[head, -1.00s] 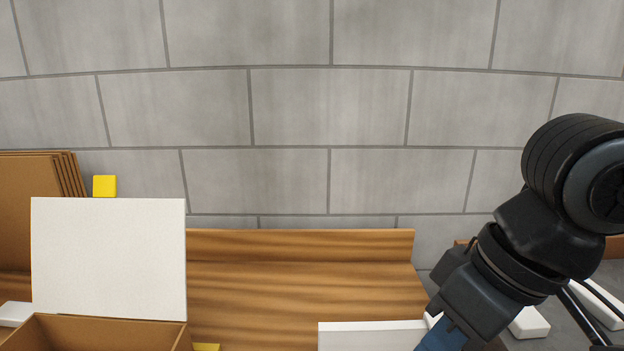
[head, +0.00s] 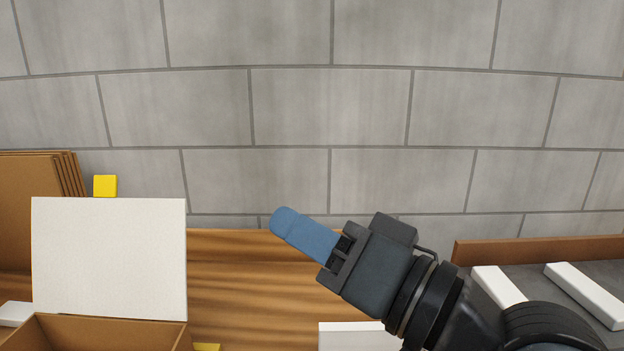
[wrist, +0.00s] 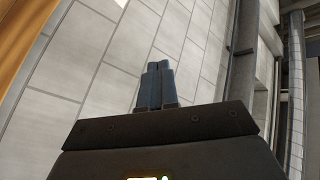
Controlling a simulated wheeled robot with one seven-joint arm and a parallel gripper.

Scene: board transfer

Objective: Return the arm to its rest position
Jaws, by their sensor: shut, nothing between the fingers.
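My gripper (head: 283,219) is at the centre right of the head view, raised in front of the wooden bench, with its blue fingers pointing up and left. In the wrist view the two blue fingers (wrist: 155,85) lie side by side, shut, with nothing between them. Beyond them are the grey block wall and some dark metal structure. My arm runs down to the lower right edge of the head view.
A white board (head: 108,258) stands upright by an open cardboard box (head: 95,330) at left. Brown sheets (head: 28,210) and a yellow block (head: 105,186) are behind. White bars (head: 585,294) lie at right. A white panel (head: 352,337) is below my gripper. The wall (head: 330,105) fills the back.

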